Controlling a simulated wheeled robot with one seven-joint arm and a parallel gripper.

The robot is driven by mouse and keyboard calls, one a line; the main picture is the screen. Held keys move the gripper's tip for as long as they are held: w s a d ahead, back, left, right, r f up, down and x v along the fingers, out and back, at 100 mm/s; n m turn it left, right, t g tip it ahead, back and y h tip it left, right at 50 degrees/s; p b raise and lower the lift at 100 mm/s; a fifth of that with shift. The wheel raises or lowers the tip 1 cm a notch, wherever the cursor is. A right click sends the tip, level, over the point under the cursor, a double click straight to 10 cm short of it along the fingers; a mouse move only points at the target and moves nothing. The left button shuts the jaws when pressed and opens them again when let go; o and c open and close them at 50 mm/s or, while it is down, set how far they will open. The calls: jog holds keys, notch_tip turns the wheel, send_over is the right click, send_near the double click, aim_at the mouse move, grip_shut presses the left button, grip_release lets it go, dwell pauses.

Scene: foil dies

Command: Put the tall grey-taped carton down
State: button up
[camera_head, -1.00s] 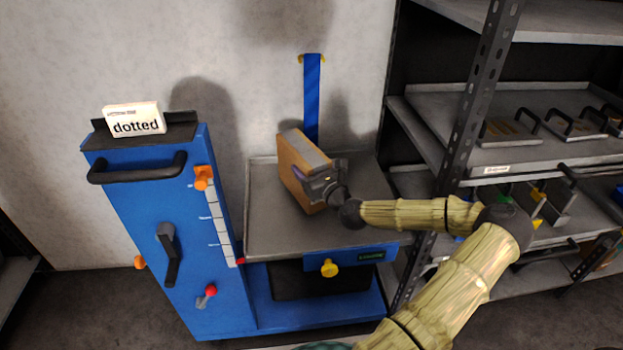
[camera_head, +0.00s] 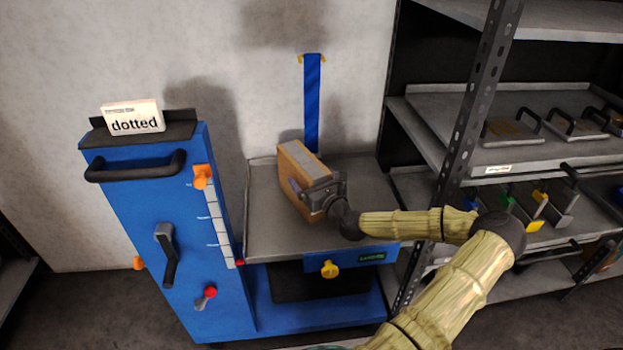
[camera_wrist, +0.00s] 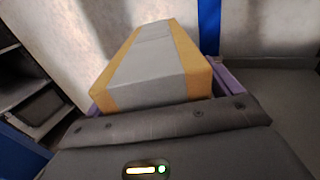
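The tall carton (camera_head: 291,167) is brown with a broad grey tape band. It is over the grey tray-like table (camera_head: 268,238), tilted in the head view; I cannot tell whether its base touches the surface. My gripper (camera_head: 309,190) is at its near right side, shut on it. In the wrist view, the carton (camera_wrist: 155,70) fills the middle, with the grey tape running along it between tan edges. Purple fingers show at both its sides. The carton's lower end is partly hidden by my gripper.
A blue cabinet (camera_head: 150,220) with levers and a "dotted" card (camera_head: 135,117) stands left of the table. A blue strip (camera_head: 312,100) hangs on the wall behind. A shelf rack (camera_head: 468,120) holding handled plates stands right. Table surface around the carton is clear.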

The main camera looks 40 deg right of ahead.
jog(key=shift+r, duration=0.15)
jog(key=s+a+p, duration=0.1)
jog(key=s+a, duration=0.1)
jog(key=s, duration=1)
jog(key=shift+p, duration=0.3)
jog(key=shift+w, duration=0.1)
